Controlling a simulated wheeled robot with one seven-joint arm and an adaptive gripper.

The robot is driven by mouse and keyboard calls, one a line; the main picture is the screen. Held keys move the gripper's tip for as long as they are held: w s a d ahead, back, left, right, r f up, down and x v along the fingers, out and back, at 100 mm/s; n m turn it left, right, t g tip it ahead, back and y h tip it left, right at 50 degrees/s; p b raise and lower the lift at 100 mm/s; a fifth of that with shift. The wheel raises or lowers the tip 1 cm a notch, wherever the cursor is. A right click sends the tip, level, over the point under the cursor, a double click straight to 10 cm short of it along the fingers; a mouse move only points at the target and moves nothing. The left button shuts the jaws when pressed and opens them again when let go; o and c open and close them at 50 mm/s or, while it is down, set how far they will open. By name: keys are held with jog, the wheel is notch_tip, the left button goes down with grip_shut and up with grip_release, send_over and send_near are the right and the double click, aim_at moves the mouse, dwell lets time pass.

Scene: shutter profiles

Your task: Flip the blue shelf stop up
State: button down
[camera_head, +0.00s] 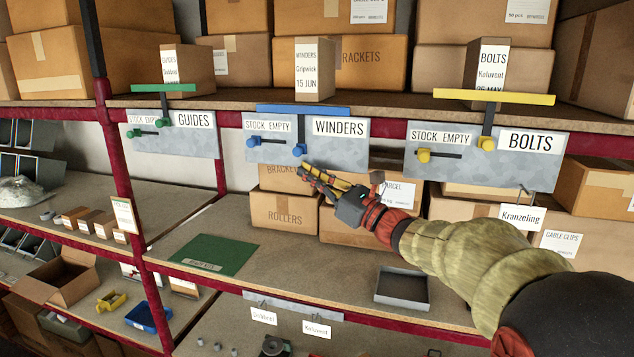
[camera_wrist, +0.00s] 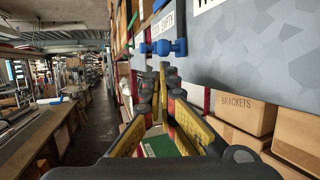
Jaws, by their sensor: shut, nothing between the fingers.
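The blue shelf stop (camera_head: 303,110) is a flat bar along the shelf edge above the WINDERS plate (camera_head: 345,152). Its stem runs down to a blue knob (camera_head: 299,150). A second blue knob (camera_head: 252,141) sits in the slot under STOCK EMPTY. My gripper (camera_head: 307,168) comes from the right with its fingers together and empty, just below the stem's knob. I cannot tell whether it touches. In the wrist view my gripper (camera_wrist: 163,72) points along the plate's face, and a blue knob (camera_wrist: 180,46) shows just above its tips.
A green stop (camera_head: 163,88) on the left and a yellow stop (camera_head: 494,96) on the right stand higher above their plates. A carton stands behind the blue bar (camera_head: 314,70). Cartons (camera_head: 285,212) stand behind my gripper. The shelf below holds a green mat (camera_head: 214,255) and a grey tray (camera_head: 402,288).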

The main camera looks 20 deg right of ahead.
aim_at(307, 149)
jog(key=shift+w+a+r, duration=0.1)
jog(key=shift+w+r, duration=0.15)
notch_tip(307, 149, up, 6)
jog(key=shift+s+f+p, duration=0.1)
jog(key=shift+f+p, duration=0.05)
jog(key=shift+p, duration=0.2)
jog(key=shift+f, duration=0.15)
